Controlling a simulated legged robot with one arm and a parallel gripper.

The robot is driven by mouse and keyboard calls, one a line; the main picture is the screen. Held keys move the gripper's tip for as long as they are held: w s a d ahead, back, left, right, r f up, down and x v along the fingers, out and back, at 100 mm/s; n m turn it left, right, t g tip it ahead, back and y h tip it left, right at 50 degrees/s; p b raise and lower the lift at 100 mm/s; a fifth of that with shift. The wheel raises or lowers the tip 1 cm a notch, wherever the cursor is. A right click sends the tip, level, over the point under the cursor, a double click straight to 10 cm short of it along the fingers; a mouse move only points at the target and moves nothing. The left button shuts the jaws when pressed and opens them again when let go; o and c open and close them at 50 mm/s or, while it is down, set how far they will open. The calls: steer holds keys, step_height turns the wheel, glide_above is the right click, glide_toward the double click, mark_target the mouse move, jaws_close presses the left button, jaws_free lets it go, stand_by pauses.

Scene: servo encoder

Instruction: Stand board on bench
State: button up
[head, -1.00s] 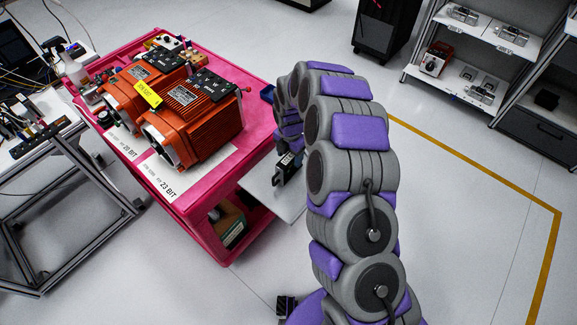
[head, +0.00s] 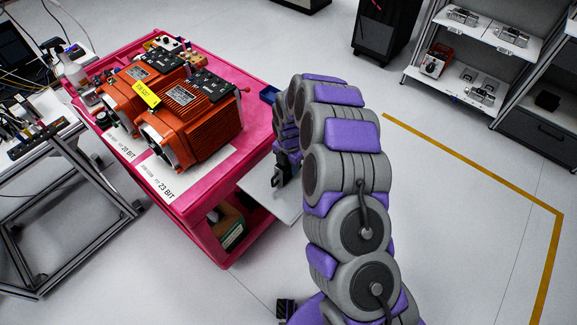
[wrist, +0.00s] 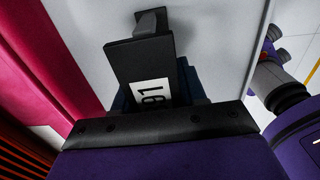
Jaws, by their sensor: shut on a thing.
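My gripper (head: 280,176) hangs just right of the pink cart, over a pale flat panel (head: 284,209) at the cart's side. The pale panel (wrist: 215,40) fills the wrist background. I cannot tell whether the dark piece touches it.
The pink cart (head: 192,208) carries orange motors (head: 185,125), with labelled sheets along its front edge. A metal-framed bench (head: 50,165) with small parts stands at left. Shelves (head: 500,55) stand at back right. The floor right of my arm is clear.

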jaws_close()
